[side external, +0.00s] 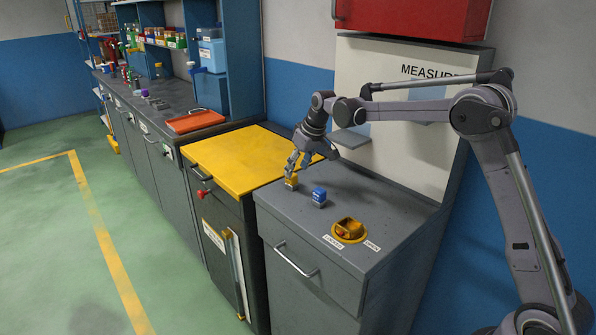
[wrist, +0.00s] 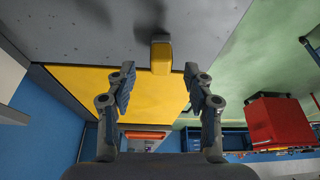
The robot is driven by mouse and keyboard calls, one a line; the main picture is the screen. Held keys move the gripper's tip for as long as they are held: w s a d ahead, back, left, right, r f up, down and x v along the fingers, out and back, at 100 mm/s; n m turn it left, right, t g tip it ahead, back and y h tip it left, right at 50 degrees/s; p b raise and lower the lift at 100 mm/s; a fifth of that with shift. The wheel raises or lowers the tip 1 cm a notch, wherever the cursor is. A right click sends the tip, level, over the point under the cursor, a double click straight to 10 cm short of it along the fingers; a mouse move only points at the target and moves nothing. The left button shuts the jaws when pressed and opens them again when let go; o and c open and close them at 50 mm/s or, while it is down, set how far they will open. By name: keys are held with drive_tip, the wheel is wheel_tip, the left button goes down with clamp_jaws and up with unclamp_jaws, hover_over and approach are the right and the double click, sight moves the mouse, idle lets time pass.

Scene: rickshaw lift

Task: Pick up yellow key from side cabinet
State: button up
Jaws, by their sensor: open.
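The yellow key (side external: 291,181) is a small yellow block on a grey lower part, standing near the left edge of the grey side cabinet (side external: 375,212). My gripper (side external: 298,163) is right above and beside it, pointing down. In the wrist view the key (wrist: 161,55) shows centred between the two fingers of my gripper (wrist: 159,70), just past the fingertips, with gaps on both sides. The fingers are open and empty. Whether a fingertip touches the key in the side view cannot be told.
A blue key (side external: 319,196) stands close by on the right. A yellow-ringed switch (side external: 348,231) with labels is near the cabinet's front. A yellow-topped cabinet (side external: 240,158) adjoins on the left. The measuring panel (side external: 400,150) rises behind.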

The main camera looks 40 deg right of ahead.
sight(294, 175)
drive_tip(key=shift+x, duration=2.65)
drive_tip(key=shift+a, duration=0.1)
clamp_jaws()
